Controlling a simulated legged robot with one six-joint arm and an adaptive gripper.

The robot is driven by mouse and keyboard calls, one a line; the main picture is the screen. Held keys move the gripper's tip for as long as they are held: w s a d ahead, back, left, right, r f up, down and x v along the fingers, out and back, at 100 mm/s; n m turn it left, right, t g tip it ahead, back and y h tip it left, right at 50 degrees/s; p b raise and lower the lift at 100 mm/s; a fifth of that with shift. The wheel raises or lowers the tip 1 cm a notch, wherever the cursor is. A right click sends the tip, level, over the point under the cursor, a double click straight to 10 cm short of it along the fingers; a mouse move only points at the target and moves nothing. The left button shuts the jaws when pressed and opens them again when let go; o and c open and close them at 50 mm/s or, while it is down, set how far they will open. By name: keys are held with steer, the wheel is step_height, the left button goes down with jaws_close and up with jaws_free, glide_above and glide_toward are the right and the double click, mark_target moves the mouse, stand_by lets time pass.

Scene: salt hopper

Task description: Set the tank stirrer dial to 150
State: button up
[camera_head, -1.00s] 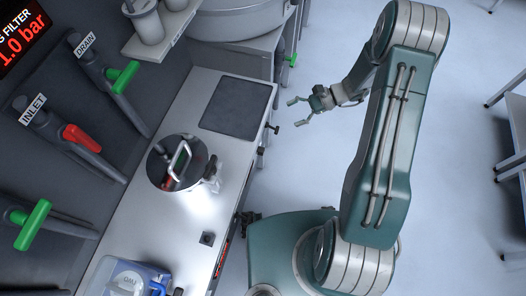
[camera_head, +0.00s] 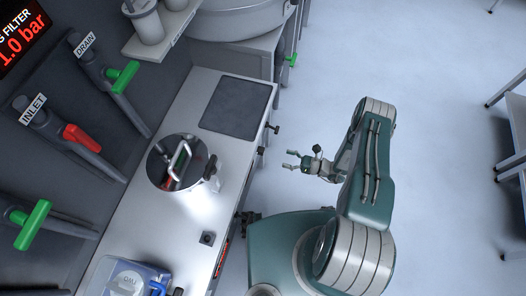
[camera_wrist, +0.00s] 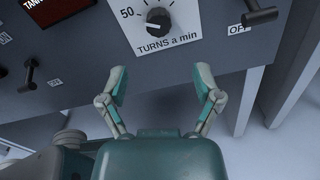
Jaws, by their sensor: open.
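The stirrer dial (camera_wrist: 158,20) is a dark round knob on a white plate at the top of the wrist view. The plate reads "TURNS a min" below it, with "50" printed to its left. The upper part of its scale is cut off, so 150 is not seen. My gripper (camera_wrist: 160,85) is open and empty, its fingertips below the dial and apart from it. In the head view my gripper (camera_head: 290,160) points left toward the counter's front side; the dial cannot be made out there.
A lever switch (camera_wrist: 260,15) marked "OFF" is right of the dial, another switch (camera_wrist: 28,75) to its left. In the head view, the counter (camera_head: 215,210) carries a round lidded vessel (camera_head: 165,160) and a clear jug (camera_head: 125,280). Open floor lies beyond my arm.

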mark_target(263, 152)
steer(key=x, duration=1)
steer(key=c, duration=1.1)
